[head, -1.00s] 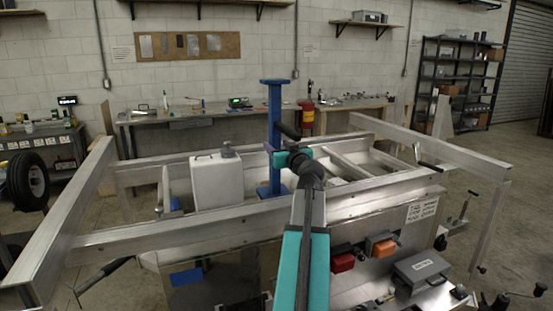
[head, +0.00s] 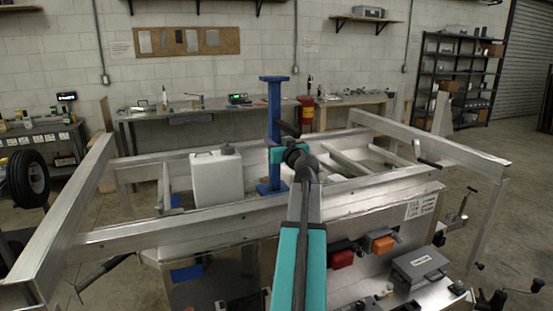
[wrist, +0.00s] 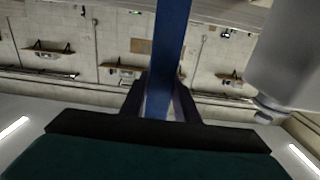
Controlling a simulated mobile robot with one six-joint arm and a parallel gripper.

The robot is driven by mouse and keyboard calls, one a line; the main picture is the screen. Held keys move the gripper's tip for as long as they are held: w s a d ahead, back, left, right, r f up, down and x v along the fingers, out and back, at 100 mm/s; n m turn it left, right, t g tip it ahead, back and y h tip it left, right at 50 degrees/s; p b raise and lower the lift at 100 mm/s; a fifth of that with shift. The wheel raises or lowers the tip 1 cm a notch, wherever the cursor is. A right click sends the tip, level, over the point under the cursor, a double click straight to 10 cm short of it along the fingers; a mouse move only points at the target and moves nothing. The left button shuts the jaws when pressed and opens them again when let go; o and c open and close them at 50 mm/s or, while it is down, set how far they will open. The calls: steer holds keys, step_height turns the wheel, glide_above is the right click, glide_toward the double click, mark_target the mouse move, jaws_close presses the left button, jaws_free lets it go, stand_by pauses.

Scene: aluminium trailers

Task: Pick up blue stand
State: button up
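The blue stand (head: 274,108) is upright, with a flat top, a tall post and a square base. It stands inside the aluminium trailer frame (head: 240,216), just behind the front rail. My gripper (head: 275,152) is at the middle of the post. In the wrist view the blue post (wrist: 168,50) runs between the two dark fingers (wrist: 162,98), one close on each side. I cannot tell whether the fingers press on it. Part of the post is hidden behind my gripper and wrist.
A white container (head: 216,180) stands left of the blue stand inside the trailer. A grey box (head: 418,266), a red light (head: 342,259) and an orange light (head: 382,244) sit in front. A workbench (head: 185,115) runs along the wall behind.

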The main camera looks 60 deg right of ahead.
jaws_close()
steer(key=shift+d, duration=0.1)
stand_by(0.9)
